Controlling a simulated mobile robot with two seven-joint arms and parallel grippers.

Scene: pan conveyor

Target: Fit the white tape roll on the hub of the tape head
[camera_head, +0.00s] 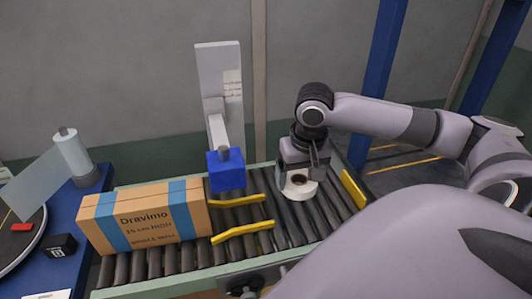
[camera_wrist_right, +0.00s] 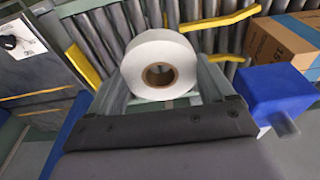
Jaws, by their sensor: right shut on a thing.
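The white tape roll (camera_head: 300,189) is held over the conveyor rollers in my right gripper (camera_head: 303,172). In the right wrist view the roll (camera_wrist_right: 150,50) shows its brown core hole, with the gripper (camera_wrist_right: 160,92) fingers on either side of it. The tape head (camera_head: 227,175) is a blue block on a pale upright arm, to the left of the roll and apart from it. My left gripper is not in view.
A cardboard box (camera_head: 147,221) with blue bands lies on the conveyor rollers (camera_head: 266,239), left of the tape head. Yellow guide rails (camera_head: 242,231) cross the rollers. A blue table (camera_head: 88,205) with a white cylinder (camera_head: 73,153) stands at the left.

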